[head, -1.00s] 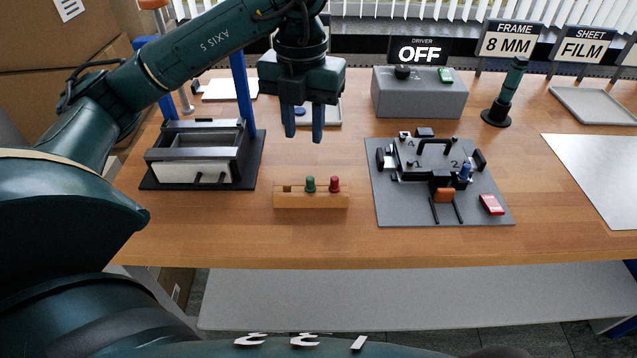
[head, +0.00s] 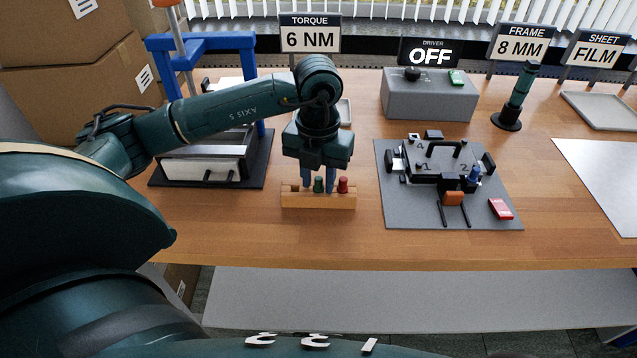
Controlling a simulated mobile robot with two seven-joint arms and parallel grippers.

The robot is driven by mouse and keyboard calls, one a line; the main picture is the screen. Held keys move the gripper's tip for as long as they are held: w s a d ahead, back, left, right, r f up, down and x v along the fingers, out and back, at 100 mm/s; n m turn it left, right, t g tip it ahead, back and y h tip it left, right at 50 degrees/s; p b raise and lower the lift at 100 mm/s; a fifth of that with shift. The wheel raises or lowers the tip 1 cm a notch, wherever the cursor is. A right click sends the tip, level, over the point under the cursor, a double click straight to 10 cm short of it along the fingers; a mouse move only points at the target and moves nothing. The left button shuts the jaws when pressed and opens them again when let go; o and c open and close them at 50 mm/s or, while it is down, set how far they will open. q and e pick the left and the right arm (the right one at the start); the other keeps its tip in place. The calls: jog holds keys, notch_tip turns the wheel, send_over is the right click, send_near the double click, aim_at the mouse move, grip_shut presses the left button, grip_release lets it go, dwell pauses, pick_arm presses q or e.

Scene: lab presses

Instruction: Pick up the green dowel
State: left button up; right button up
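The green dowel (head: 319,185) stands upright in a small wooden block (head: 318,201), between an empty-looking hole on the left and a red dowel (head: 343,185) on the right. My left gripper (head: 318,183) points down over the block. Its two blue fingers are apart, one on each side of the green dowel in the picture, with a gap still showing. I cannot tell whether the fingertips are level with the dowel in depth. My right gripper is not in view.
A grey fixture board (head: 400,215) with a blue peg and a red piece lies to the right. A black-based press (head: 255,172) with a blue frame stands to the left. A grey driver box (head: 430,100) is behind. The table front is clear.

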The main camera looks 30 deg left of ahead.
pick_arm(q)
jog(key=shift+c, duration=0.4)
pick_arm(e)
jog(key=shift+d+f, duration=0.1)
pick_arm(q)
grip_shut()
